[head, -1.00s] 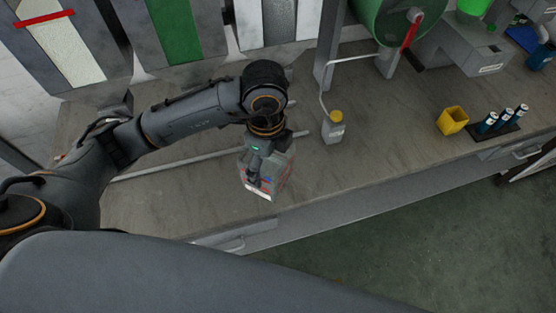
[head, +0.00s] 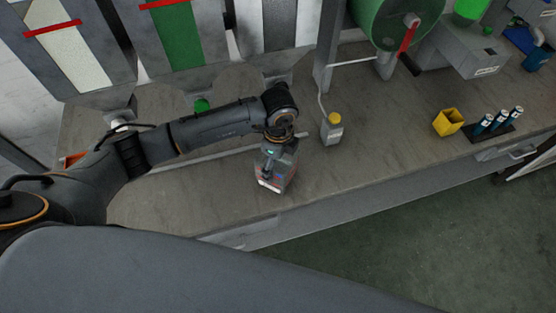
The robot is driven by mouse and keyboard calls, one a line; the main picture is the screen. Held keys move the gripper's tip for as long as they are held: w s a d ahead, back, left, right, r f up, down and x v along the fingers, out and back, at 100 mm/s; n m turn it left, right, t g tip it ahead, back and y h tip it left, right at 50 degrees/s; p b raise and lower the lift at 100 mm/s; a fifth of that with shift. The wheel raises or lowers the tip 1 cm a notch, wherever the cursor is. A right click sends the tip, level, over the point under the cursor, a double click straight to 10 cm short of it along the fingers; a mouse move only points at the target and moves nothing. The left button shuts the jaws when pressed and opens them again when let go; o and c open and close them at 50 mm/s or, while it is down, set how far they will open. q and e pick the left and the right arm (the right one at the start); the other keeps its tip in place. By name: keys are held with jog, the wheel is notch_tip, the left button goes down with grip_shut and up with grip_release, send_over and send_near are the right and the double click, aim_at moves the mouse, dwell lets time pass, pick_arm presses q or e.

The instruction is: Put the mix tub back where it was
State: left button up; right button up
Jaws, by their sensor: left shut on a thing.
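The mix tub (head: 287,178) is a clear greyish box-like tub with a label with red and blue marks, in the head view at the middle of the bench. My left gripper (head: 269,170) is shut on it from above, and its fingers and wrist hide part of the tub. The tub is over the bench top near its front edge; I cannot tell whether it touches the surface. My right gripper is not in view.
The grey bench (head: 220,208) runs across the view. Further right are a yellow bin (head: 448,123), several blue cylinders (head: 483,125) in a rack, and a green drum (head: 392,22) with a red handle.

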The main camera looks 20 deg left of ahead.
pick_arm(q)
jog(key=shift+f, duration=0.1)
jog(key=shift+f, duration=0.15)
jog(key=o, duration=1.1)
jog(key=shift+r, duration=0.25)
notch_tip(320, 180, up, 12)
jog(key=b, duration=0.3)
